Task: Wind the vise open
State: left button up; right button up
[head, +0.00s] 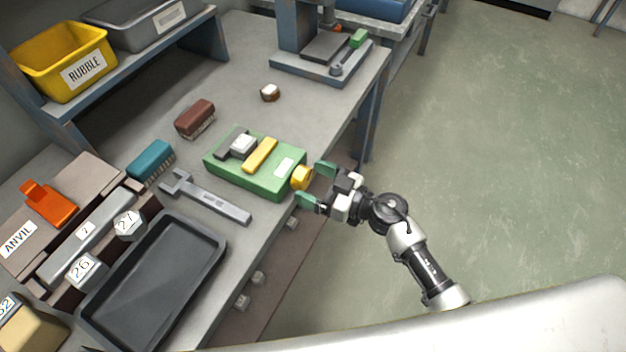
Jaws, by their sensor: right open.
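The green vise (270,183) lies on the workbench near its front right edge. On top it has a dark grey jaw, a pale block (242,146), a yellow bar (260,155) and a white label. A yellow knob (301,177) sticks out of its right end, towards the bench edge. My right gripper (309,186) is open, with its green-tipped fingers on either side of the knob. I cannot tell whether they touch it. My left gripper is not in view.
A grey wrench (215,199) lies left of the vise, and a dark tray (150,285) is nearer. Two brushes, teal (151,161) and brown (195,121), stand behind. A small nut-like piece (270,93) lies farther back. The floor (490,160) on the right is clear.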

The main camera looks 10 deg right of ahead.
jog(key=shift+w+a, duration=0.15)
jog(key=shift+c, duration=0.2)
jog(key=c, duration=0.9)
